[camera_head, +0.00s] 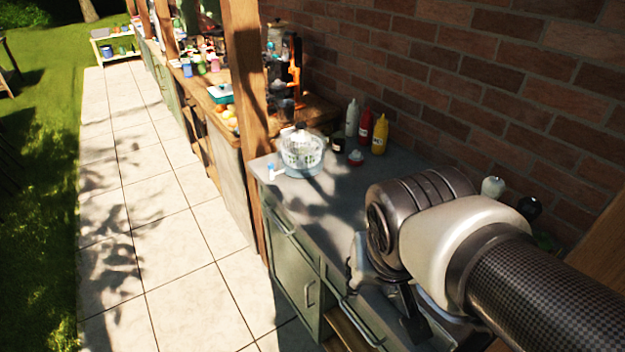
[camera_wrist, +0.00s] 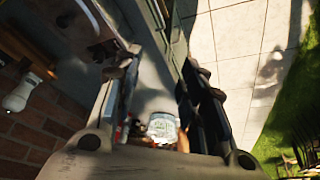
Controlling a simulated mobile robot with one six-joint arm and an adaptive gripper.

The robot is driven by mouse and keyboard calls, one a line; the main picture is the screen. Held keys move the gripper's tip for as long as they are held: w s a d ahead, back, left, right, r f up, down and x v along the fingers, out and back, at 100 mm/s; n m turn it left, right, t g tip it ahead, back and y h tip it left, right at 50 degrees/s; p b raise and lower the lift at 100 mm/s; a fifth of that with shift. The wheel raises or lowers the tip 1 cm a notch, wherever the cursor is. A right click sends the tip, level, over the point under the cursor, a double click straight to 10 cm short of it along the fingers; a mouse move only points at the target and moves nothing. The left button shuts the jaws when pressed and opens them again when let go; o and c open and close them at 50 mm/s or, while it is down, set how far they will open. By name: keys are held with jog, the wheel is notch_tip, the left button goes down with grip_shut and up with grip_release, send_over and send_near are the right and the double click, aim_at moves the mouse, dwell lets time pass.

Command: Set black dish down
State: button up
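In the head view my gripper (camera_head: 385,290) is beside the counter's front edge, partly hidden by my wrist. I cannot make out a black dish in either view; my arm hides part of the near counter.
A wooden post (camera_head: 246,90) rises beyond. The mid-counter is clear.

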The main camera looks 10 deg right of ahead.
jog(key=s+a+n+y, duration=0.1)
jog(key=s+a+n, duration=0.1)
jog(key=s, duration=0.4)
jog(key=shift+a+r+n, duration=0.25)
jog(key=shift+a+n, duration=0.15)
jog(key=shift+a, duration=0.15)
dwell(0.6)
